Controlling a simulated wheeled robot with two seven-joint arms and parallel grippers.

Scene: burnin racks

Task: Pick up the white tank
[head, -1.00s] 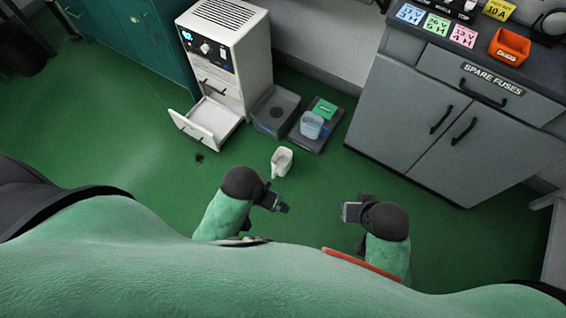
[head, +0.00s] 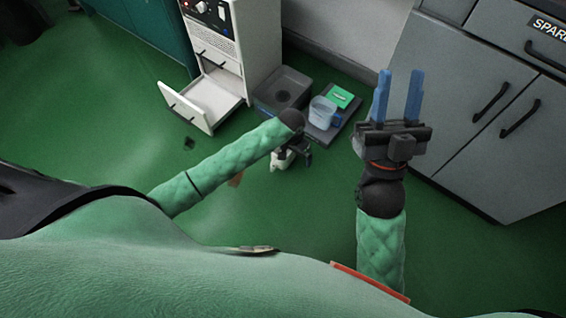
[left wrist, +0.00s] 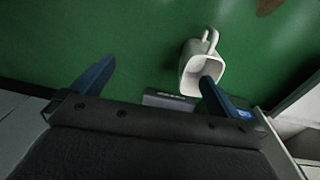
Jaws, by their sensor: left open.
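The white tank (head: 279,161) is on the green floor, mostly hidden behind my left gripper (head: 293,152) in the head view. In the left wrist view the white tank (left wrist: 202,64) shows its open mouth and a looped handle at the top. My left gripper (left wrist: 157,73) is open. The tip of its right finger overlaps the tank's mouth; I cannot tell whether it touches. The space between the fingers holds nothing. My right gripper (head: 397,100) is open and empty, its blue fingers pointing up the picture, in front of the grey cabinet.
A white cabinet (head: 256,35) has an open bottom drawer (head: 207,99). A grey tray (head: 268,105) and a dark tray with a clear bluish tub (head: 322,112) and a green block (head: 341,95) stand behind my left gripper. A grey cabinet (head: 465,90) is at right.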

